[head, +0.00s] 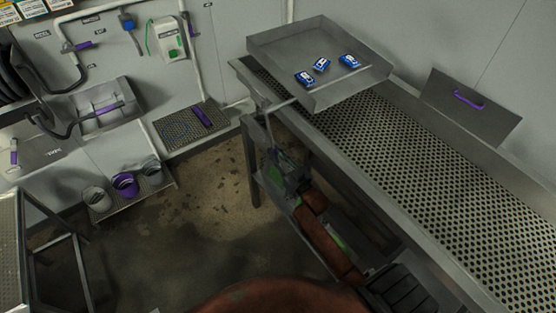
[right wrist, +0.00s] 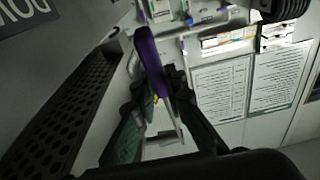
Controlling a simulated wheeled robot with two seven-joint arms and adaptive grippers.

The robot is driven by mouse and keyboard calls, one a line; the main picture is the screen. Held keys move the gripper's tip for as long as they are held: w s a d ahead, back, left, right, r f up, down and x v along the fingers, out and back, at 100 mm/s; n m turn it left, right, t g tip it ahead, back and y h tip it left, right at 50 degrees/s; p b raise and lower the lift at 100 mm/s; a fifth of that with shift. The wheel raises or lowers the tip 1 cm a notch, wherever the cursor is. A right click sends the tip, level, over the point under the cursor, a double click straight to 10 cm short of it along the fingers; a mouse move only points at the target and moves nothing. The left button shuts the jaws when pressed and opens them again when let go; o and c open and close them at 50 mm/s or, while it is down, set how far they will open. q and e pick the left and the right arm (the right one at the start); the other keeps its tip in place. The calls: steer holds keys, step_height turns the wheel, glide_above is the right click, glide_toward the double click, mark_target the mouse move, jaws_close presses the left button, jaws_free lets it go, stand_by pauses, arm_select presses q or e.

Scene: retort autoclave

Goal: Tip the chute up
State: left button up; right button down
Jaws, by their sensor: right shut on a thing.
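The chute (head: 280,43) is a shallow grey metal tray at the far end of the perforated bench. Several blue-and-white packets (head: 321,65) lie in it, and I cannot tell its exact tilt. A thin bar runs along its near side to a bracket at the bench's left edge. My right gripper (head: 270,150) is beside that edge, just below the bracket. In the right wrist view its fingers are closed around a purple handle (right wrist: 149,62), whose upper part sticks out above them. The handle is mostly hidden in the head view. My left gripper is out of view.
The perforated bench (head: 430,180) runs to the lower right, its top clear. A grey panel with a purple handle (head: 468,100) stands at its back. Buckets (head: 125,184) stand on a low shelf at left. A metal stand (head: 62,255) is at lower left. Open floor lies between.

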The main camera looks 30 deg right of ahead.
steer(key=w+b, duration=0.1)
steer(key=w+t+b, duration=0.1)
steer(key=b, duration=0.1)
steer(key=shift+a+f, duration=0.1)
steer(key=shift+f, duration=0.25)
steer(key=shift+w+r+t+b, duration=0.2)
steer(key=shift+w+t+b, duration=0.1)
steer(key=shift+b, duration=0.2)
steer(key=c, duration=2.3)
jaws_free()
steer(key=shift+c, duration=0.2)
steer(key=o, duration=0.3)
steer(key=shift+w+f, duration=0.1)
steer(key=shift+w, duration=0.05)
steer(key=shift+o, duration=0.4)
